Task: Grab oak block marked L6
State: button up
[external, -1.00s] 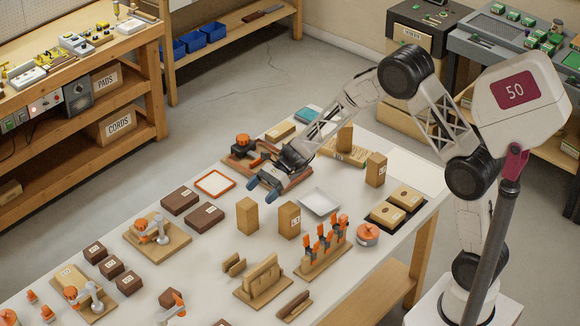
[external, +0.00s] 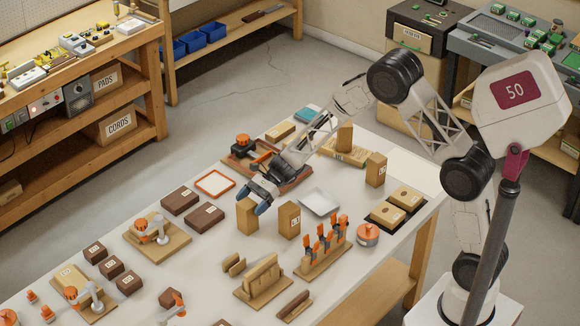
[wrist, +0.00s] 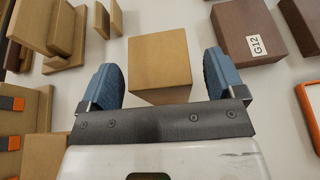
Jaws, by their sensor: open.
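A plain tan oak block (external: 245,220) stands upright mid-table; its front face shows no readable mark. My gripper (external: 260,202) is open at the top of this block, partly covering it. In the wrist view the block (wrist: 160,62) lies between my two blue fingers, with a gap on each side, and its near end is partly hidden by the gripper. Another oak block with a small label (external: 289,220) stands just to the right. A third labelled oak block (external: 376,170) stands farther right. I cannot read L6 on any of them for sure.
Dark brown blocks lie to the left, one marked G12 (wrist: 249,38). A grey tray (external: 319,203) is behind the labelled block. A rack with orange-handled clamps (external: 323,248) and a wooden slotted stand (external: 263,280) stand in front. An orange-rimmed frame (external: 215,184) lies behind left.

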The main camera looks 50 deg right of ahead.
jog(key=shift+x, duration=0.95)
jog(key=c, duration=1.2)
jog(key=shift+o, duration=0.2)
jog(key=shift+r, duration=0.15)
jog(key=shift+r, duration=4.9)
